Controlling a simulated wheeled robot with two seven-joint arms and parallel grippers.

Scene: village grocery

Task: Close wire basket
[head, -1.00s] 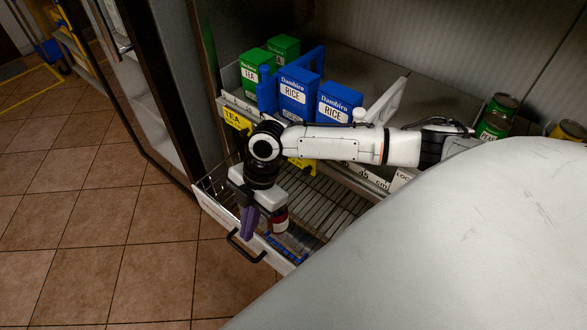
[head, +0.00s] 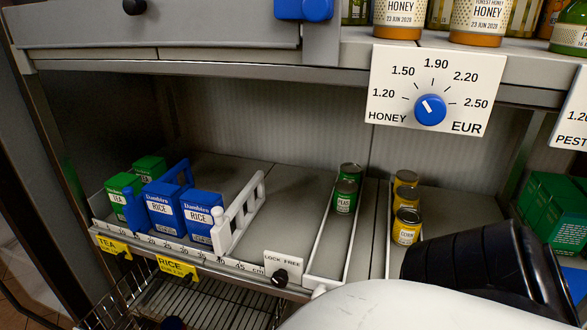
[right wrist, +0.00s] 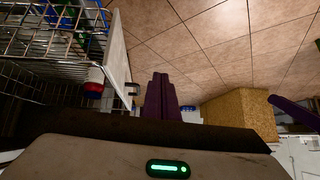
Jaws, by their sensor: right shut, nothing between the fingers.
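The wire basket (head: 210,304) shows at the bottom left of the head view, below the shelf, pulled out at least partly; its front is cut off. The right wrist view shows its wire side (right wrist: 50,45), its pale front panel (right wrist: 118,62) and the dark handle (right wrist: 133,88) on that panel. My right gripper (right wrist: 161,76) has its purple fingers together and empty, just beside the handle on the outer side of the panel. Contact with the handle cannot be told. My left gripper is not identifiable in either view.
A red-and-white item (right wrist: 95,82) is in the basket. Above it, the shelf (head: 290,225) holds tea and rice boxes, a white divider (head: 240,215) and cans. A purple bar (right wrist: 293,112), unclear what, shows at right. Tiled floor (right wrist: 220,40) lies open before the basket.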

